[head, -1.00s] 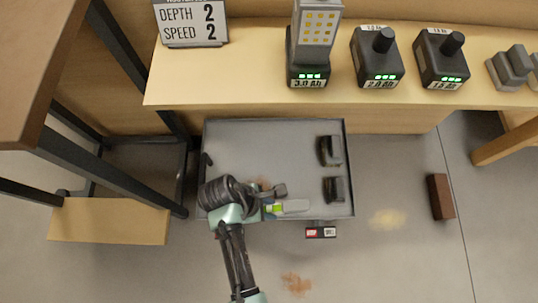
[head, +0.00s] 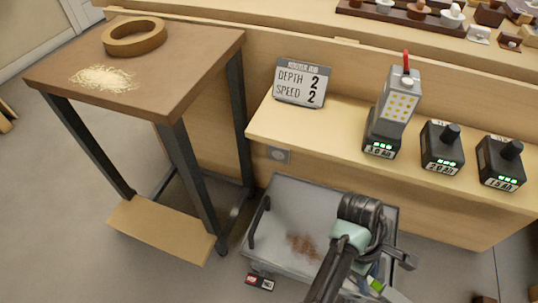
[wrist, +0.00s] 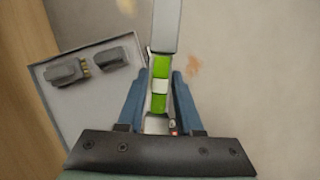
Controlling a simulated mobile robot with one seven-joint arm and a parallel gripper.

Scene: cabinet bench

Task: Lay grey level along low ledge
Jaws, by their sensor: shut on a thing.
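The grey level (wrist: 165,28), a bar with bright green windows, is held between the blue fingers of my gripper (wrist: 159,82) in the wrist view. It points away from the gripper, beside the tray's edge in that view. In the head view my gripper (head: 385,275) is low at the right, over the near right side of the tray; only a piece of the level (head: 376,285) shows by it, the rest hidden or cut off. A low wooden ledge (head: 160,230), bare, runs between the legs of the brown side table at the left.
A grey tray (head: 283,192) stands on the floor below the bench; dark blocks (wrist: 67,72) lie in it. The side table (head: 190,50) has dark legs and carries a ring (head: 133,47). Batteries (head: 441,155) and a sign (head: 301,82) stand on the bench shelf.

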